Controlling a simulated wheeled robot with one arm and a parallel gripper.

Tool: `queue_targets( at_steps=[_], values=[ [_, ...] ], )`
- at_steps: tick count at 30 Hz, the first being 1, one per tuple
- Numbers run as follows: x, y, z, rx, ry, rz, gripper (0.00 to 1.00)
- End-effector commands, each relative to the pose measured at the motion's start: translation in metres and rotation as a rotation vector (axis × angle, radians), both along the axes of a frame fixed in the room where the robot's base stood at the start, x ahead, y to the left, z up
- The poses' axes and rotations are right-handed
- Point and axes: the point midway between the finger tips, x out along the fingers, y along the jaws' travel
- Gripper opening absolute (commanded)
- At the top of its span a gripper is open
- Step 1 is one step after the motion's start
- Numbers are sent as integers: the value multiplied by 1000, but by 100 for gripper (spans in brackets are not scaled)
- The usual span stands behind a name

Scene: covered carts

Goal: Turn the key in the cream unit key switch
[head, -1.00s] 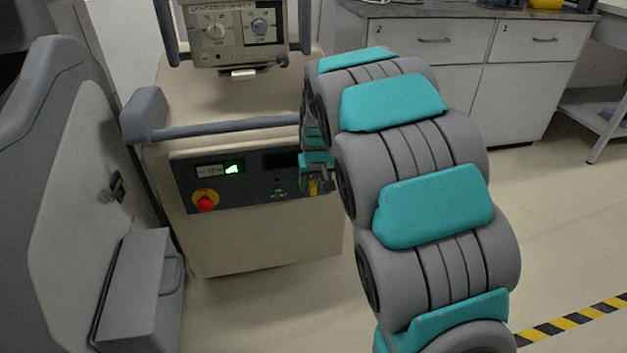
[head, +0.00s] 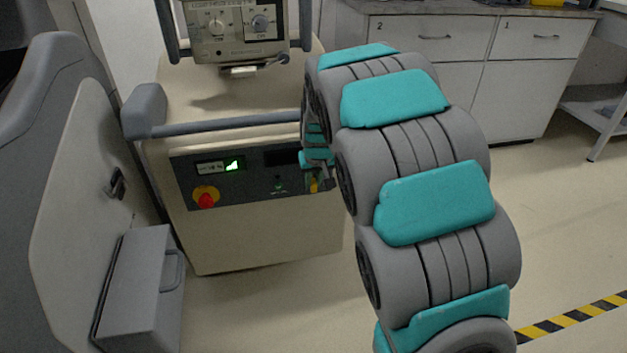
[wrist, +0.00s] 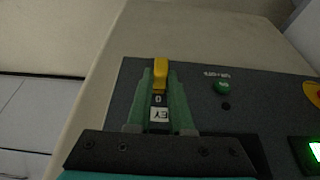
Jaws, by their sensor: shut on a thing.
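The cream unit (head: 270,240) stands ahead with a dark control panel (head: 235,196) on its front. In the wrist view the yellow key (wrist: 160,72) sits at the panel between the fingertips of my gripper (wrist: 161,78), which is shut on it. A label with a "0" and letters (wrist: 159,112) shows between the green fingers, below the key. In the head view my gripper (head: 314,181) is at the panel's right end, partly hidden by my arm. The key switch body is mostly hidden by the key and fingers.
The panel also carries a red stop button on a yellow ring (head: 206,199), a lit green display (head: 234,165) and a green button (wrist: 222,87). A grey handle bar (head: 230,125) crosses above the panel. White cabinets (head: 440,75) stand behind at the right.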

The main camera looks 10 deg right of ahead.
Motion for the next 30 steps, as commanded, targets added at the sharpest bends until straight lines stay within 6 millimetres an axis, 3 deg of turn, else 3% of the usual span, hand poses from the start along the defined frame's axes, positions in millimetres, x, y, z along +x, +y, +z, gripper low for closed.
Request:
queue_targets(
  at_steps=[14,30],
  values=[
    [0,0,0,9,0,-1,0],
    [0,-5,-2,229,3,1,0]
  ],
)
